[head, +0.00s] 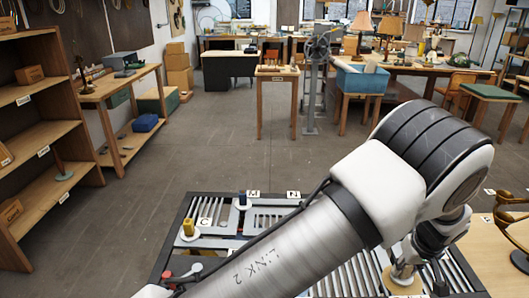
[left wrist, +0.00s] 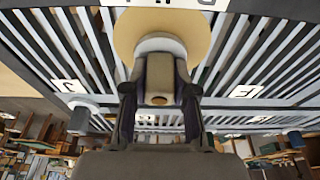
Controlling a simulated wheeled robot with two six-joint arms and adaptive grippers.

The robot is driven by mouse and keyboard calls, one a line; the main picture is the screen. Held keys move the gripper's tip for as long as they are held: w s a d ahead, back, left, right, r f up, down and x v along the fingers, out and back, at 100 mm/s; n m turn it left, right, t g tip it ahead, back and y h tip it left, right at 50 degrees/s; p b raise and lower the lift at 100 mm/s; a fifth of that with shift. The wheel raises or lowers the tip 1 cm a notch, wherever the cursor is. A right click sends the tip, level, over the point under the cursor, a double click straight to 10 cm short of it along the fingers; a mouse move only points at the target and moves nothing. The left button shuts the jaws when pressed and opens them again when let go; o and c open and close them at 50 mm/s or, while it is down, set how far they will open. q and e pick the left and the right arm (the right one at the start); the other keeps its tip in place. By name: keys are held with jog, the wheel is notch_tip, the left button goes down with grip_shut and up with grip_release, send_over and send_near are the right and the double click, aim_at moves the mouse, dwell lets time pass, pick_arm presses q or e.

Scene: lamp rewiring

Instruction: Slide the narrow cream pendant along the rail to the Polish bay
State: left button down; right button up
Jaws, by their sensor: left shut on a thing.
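My left gripper (head: 405,268) is over the right part of the slatted rack, partly hidden by its own wrist. In the left wrist view the left gripper (left wrist: 160,68) is shut on the pale neck of a round cream piece (left wrist: 122,36), which looks like the pendant. The cream piece also shows in the head view (head: 399,281), low over the slats. The slatted rail rack (head: 341,281) is partly hidden by my arm. I cannot read a label naming the Polish bay. My right gripper is not in view.
A wooden table (head: 487,262) with brass parts lies right of the rack.

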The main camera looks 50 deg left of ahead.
pick_arm(q)
jog(key=shift+s+d+r, duration=0.1)
jog(key=shift+s+d, duration=0.35)
jog(key=shift+d, duration=0.05)
jog(key=c, duration=0.8)
grip_release()
jog(key=shift+w+a, duration=0.25)
jog(key=shift+a, duration=0.05)
jog(key=shift+c, duration=0.2)
jog(key=shift+s, duration=0.1)
jog(key=shift+d, duration=0.15)
notch_tip(320, 180, up, 10)
jog(key=shift+f, duration=0.1)
